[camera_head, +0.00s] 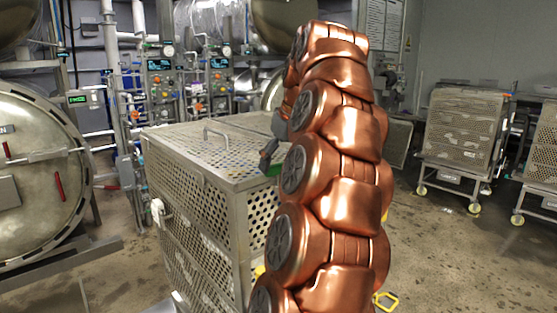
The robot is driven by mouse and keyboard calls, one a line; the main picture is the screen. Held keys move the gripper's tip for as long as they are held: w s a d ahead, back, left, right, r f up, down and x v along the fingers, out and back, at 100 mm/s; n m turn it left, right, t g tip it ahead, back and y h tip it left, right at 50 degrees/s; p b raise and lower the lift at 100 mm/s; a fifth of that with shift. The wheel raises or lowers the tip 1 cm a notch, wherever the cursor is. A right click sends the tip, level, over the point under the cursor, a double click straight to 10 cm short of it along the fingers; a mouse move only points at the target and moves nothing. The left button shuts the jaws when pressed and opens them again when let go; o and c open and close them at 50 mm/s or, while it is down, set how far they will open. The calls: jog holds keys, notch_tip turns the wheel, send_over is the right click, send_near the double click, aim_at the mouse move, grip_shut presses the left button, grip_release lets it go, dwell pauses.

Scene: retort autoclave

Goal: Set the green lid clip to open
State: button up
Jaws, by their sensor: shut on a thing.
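The green lid clip (274,170) shows as a small green patch at the right side of the perforated metal basket's lid (215,155). My copper arm hides most of the area to its right. My gripper (267,160) is at the clip and shut on it, though the fingertips are small and partly hidden. Whether the clip stands open or closed cannot be made out. The lid lies flat on the basket (195,220) and has a bar handle (216,134) on top.
A round retort door (40,180) stands at the left. Pipes and control panels (160,80) line the back wall. Wheeled perforated baskets (462,130) stand at the right. A yellow handle-like part (386,300) shows low beside my arm. The floor at the right is mostly clear.

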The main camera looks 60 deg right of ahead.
jog(key=shift+r+n, duration=0.15)
jog(key=shift+n, duration=0.15)
dwell(0.4)
jog(key=o, duration=1.1)
jog(key=shift+s+r, duration=0.25)
jog(key=shift+r, duration=0.2)
jog(key=s+a, duration=0.3)
jog(key=s, duration=0.8)
jog(key=shift+s, duration=0.3)
jog(key=shift+a, duration=0.1)
